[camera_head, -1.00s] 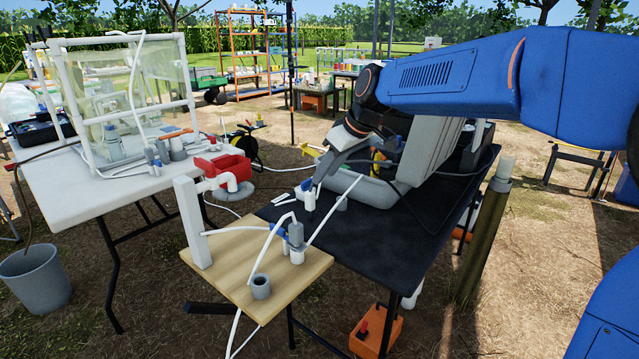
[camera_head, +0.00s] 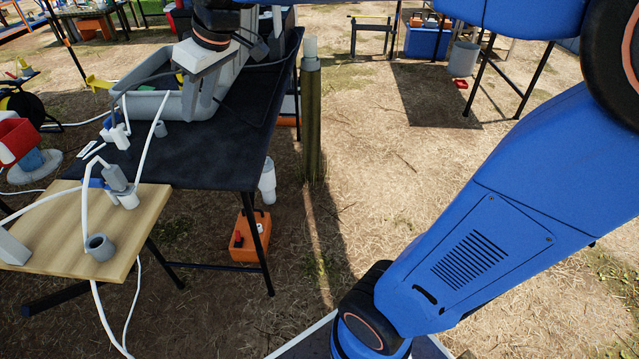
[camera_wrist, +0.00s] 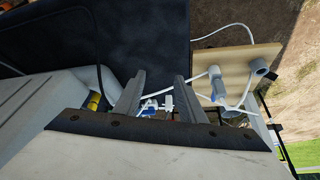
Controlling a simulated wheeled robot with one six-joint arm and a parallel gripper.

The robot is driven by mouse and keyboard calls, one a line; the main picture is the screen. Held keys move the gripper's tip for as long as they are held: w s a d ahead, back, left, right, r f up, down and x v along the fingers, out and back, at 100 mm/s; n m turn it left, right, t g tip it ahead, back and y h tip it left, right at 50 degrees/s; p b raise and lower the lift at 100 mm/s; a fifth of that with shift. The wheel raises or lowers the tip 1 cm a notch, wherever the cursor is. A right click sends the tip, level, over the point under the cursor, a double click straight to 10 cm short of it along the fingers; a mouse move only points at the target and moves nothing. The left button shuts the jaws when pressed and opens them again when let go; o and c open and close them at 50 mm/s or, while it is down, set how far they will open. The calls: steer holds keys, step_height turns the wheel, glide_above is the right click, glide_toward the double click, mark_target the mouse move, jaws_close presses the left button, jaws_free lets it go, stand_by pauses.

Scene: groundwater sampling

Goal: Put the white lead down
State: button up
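Several thin white leads show, and I cannot tell which is the task's. One white lead (camera_head: 151,135) runs from the grey tray area down to the wooden board; another white lead (camera_head: 84,215) loops over a fitting on that board. My gripper (camera_wrist: 160,76) has its two grey fingers apart, above the black table. White and blue fittings (camera_wrist: 152,104) show between and beyond the fingers, with no lead clearly clamped. In the head view my gripper is at the upper left, over the tray, its fingertips unclear.
The wooden board (camera_head: 55,252) carries a grey cup (camera_head: 99,247) and upright fittings. The black table (camera_head: 215,165) holds a grey tray (camera_head: 180,106). A post (camera_head: 312,120) stands beside it, and an orange box (camera_head: 249,238) sits underneath. Open ground lies right.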

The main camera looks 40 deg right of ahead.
steer(key=s+d+f+m+h, duration=0.1)
steer(key=s+d+f+m, duration=0.1)
steer(key=s+d+f, duration=0.2)
steer(key=s+d+f+m+h, duration=0.1)
steer(key=s+d+f, duration=0.4)
steer(key=s, duration=0.6)
steer(key=s+d+f+m+h, duration=0.1)
steer(key=s+d+f+m, duration=0.2)
steer(key=s, duration=0.5)
steer(key=shift+d+f+m, duration=0.4)
steer(key=shift+d+f, duration=0.45)
steer(key=shift+d, duration=0.35)
steer(key=shift+o, duration=0.2)
steer(key=shift+s, duration=0.1)
